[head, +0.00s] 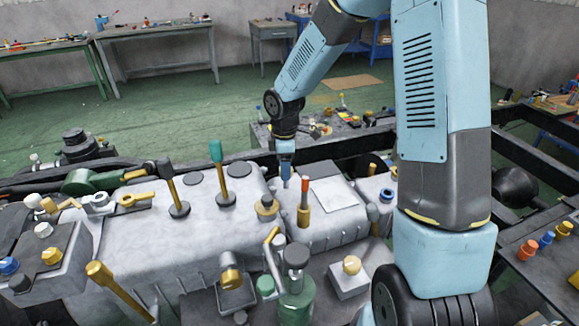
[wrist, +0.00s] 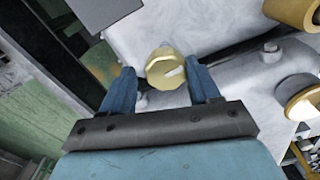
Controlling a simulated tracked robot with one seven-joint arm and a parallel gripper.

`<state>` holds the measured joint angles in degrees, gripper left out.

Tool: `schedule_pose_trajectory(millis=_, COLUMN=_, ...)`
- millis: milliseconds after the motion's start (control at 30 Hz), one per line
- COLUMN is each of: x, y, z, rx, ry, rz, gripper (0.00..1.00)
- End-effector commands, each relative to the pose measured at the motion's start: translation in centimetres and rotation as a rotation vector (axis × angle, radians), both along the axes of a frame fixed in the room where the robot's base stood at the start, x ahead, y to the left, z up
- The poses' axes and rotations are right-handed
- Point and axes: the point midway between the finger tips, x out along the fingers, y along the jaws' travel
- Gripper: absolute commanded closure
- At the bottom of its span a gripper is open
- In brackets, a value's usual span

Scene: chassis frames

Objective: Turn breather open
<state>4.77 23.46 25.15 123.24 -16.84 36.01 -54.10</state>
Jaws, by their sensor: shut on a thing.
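A round brass cap with a pale wedge mark on its top, which I take to be the breather (wrist: 165,66), shows in the wrist view. It stands on the pale grey casing, between the tips of my gripper's two blue fingers (wrist: 163,76). My gripper is shut on it, with one finger on each side. In the head view my gripper (head: 286,172) points down at the far edge of the casing (head: 330,215). The breather cannot be made out there. The wedge mark points to the right in the wrist view.
An orange-topped brass post (head: 305,188) stands close to the right of my gripper. A green-topped lever (head: 216,155) and a dark lever (head: 168,172) rise to the left. A dark frame rail (head: 235,160) runs behind the casing. The green floor (head: 150,115) beyond is mostly clear.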

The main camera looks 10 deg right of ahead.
Motion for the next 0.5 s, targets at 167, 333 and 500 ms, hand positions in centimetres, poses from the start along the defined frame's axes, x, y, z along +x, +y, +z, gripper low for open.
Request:
schedule_pose_trajectory(millis=167, x=-0.07, y=0.03, z=-0.02, rx=0.000, ry=0.001, rz=0.001, gripper=0.29)
schedule_pose_trajectory(millis=333, x=-0.21, y=0.07, z=-0.08, rx=-0.001, ry=0.005, rz=0.002, gripper=0.29)
schedule_pose_trajectory(millis=500, x=-0.22, y=0.06, z=0.42, rx=-0.002, ry=0.005, rz=0.002, gripper=0.29)
